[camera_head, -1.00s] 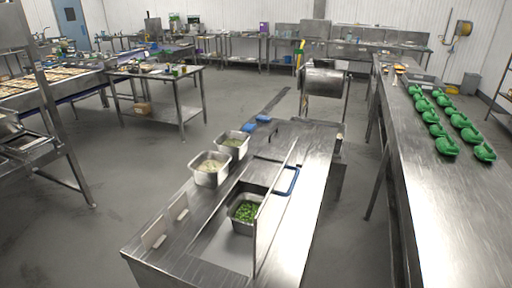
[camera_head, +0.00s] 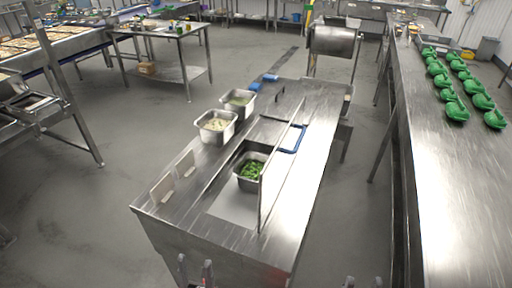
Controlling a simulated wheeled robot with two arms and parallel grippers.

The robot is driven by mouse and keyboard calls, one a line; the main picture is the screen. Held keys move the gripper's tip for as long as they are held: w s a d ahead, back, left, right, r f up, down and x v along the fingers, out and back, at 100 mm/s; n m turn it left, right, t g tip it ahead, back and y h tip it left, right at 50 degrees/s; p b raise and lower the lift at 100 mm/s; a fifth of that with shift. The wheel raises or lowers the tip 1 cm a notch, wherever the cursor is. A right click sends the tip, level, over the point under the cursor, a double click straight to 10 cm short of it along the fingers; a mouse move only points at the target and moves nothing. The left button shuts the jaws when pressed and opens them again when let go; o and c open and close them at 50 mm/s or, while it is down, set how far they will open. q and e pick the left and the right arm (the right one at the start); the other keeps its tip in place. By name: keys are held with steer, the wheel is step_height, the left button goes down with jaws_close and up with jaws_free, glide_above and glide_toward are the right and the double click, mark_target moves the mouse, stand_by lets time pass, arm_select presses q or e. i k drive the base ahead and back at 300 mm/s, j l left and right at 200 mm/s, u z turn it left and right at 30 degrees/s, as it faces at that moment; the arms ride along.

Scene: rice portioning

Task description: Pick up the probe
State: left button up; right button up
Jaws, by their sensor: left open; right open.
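I cannot make out a probe for certain in the head view. My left gripper (camera_head: 195,272) shows at the bottom edge, in front of the near end of the steel counter (camera_head: 312,130). Its two fingertips are apart and nothing is between them. My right gripper (camera_head: 363,283) only just shows at the bottom edge, right of the counter. Its fingertips are apart, and the rest of it is out of frame. Neither gripper touches anything that I can see.
The counter holds a pan of green food (camera_head: 251,171), a pan of pale food (camera_head: 215,125), another pan (camera_head: 238,101) and an upright clear panel (camera_head: 279,165).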

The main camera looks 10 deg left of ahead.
mark_target(255, 87)
steer(key=j+u, duration=0.4)
steer(key=i+j+u, duration=0.1)
steer(key=j+u, duration=0.15)
steer(key=u, duration=0.15)
steer(key=i+j+u, duration=0.4)
steer(key=j, duration=0.15)
steer(key=i+j+u, duration=0.35)
steer(key=j, duration=0.15)
steer(key=i+j+u, duration=0.4)
steer(key=i+j, duration=0.1)
steer(key=i, duration=0.3)
steer(key=i+j, duration=0.15)
steer(key=i, duration=0.25)
steer(key=i+l+z, duration=0.2)
steer(key=z, duration=0.2)
steer(key=i+z, duration=0.8)
steer(key=i+j+z, duration=0.2)
steer(key=i+z, duration=0.15)
steer(key=i+l+z, duration=0.15)
steer(key=i+z, duration=0.65)
steer(key=i, duration=0.15)
steer(key=i+j+z, duration=0.15)
steer(key=i+z, duration=0.2)
steer(key=i+j+z, duration=0.4)
steer(key=i, duration=0.15)
steer(key=i+j+z, duration=0.25)
steer(key=i+z, duration=0.15)
